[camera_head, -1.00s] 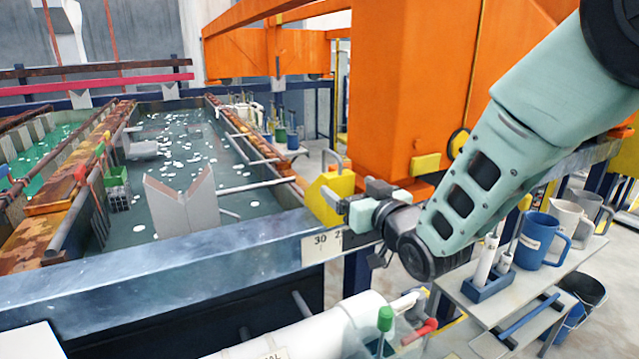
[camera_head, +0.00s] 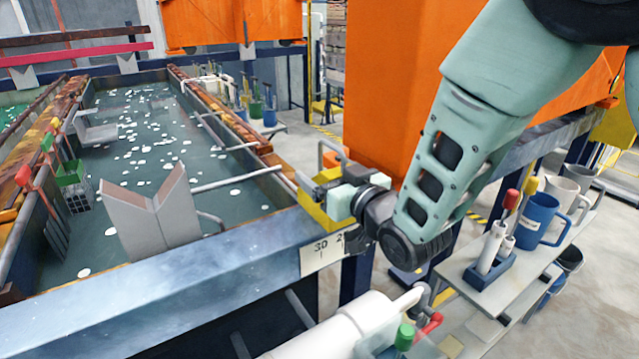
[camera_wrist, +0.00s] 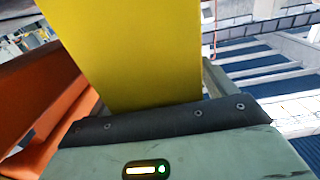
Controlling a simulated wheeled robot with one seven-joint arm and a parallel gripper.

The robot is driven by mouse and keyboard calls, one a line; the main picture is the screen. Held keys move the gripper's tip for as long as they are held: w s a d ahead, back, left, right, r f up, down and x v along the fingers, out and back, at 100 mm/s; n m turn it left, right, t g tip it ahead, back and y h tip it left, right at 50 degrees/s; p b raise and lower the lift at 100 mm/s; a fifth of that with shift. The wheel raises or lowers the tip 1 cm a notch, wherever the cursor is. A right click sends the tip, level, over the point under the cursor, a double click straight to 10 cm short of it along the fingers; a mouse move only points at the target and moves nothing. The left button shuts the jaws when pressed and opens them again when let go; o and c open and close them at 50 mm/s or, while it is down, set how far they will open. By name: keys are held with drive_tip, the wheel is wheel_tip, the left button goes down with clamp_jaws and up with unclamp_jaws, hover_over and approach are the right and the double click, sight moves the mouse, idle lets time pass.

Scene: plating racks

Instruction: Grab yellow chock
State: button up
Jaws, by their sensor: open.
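The yellow chock (camera_head: 317,211) sits at the near right corner of the tank, on the steel rim beside the "30" label. It is partly hidden behind my gripper in the head view. In the wrist view the yellow chock (camera_wrist: 135,55) fills the upper middle, close in front of the dark front edge of my gripper. My gripper (camera_head: 324,188) is open, with its fingers reaching left over the chock. The fingertips are hard to make out, so I cannot tell whether they touch it.
An orange column (camera_head: 400,100) stands just behind my gripper. A shelf (camera_head: 500,303) with a blue mug (camera_head: 538,220) is at right. A white pipe (camera_head: 330,330) lies below.

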drive_tip(key=shift+c, duration=0.3)
drive_tip(key=shift+r, duration=0.1)
drive_tip(key=c, duration=1.5)
drive_tip(key=shift+c, duration=0.2)
